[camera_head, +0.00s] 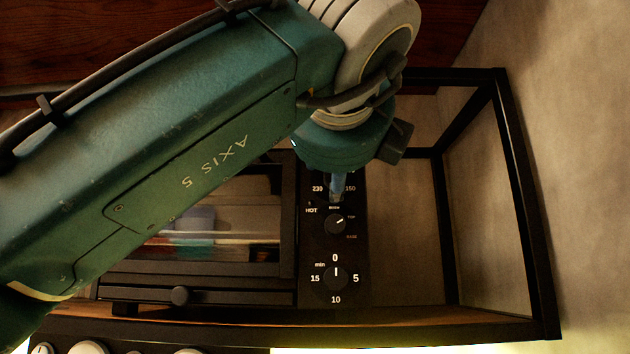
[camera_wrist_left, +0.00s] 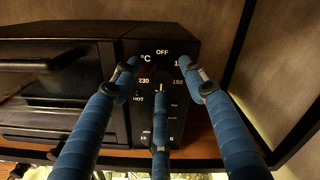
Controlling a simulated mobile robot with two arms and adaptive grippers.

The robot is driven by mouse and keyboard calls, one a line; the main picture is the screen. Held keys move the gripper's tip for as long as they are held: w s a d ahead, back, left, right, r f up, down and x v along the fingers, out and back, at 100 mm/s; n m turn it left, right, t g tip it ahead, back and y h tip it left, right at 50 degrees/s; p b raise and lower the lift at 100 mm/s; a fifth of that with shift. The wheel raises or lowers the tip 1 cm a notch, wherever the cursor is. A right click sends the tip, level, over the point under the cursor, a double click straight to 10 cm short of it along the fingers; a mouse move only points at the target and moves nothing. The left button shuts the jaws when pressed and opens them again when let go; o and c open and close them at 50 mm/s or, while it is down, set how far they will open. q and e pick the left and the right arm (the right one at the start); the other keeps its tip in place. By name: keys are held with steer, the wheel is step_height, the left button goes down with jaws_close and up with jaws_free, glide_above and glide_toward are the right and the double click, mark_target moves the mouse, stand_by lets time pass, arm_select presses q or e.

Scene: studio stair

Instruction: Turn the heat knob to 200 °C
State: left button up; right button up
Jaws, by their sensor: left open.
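The oven's black control panel (camera_head: 351,262) carries the heat dial, with "230" and "150" showing in the head view. The dark heat knob (camera_wrist_left: 164,76) shows faintly in the left wrist view, with "OFF", "°C", "150" and "230" around it. My left gripper (camera_wrist_left: 160,72) is open. Its blue fingers spread around the knob, one on each side and one below; I cannot tell whether they touch. In the head view my wrist hides the knob, and a blue finger (camera_head: 337,184) shows below it. My right gripper is not in view.
Below the heat dial sit a smaller function knob (camera_head: 335,223) and a timer knob (camera_head: 335,279). The oven door (camera_head: 215,250) is shut, left of the panel. A black frame (camera_head: 525,200) of a shelf stands at right, with open room between it and the oven.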

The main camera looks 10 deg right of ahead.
arm_select(q)
steer(key=v, duration=1.2)
steer(key=shift+r, duration=0.15)
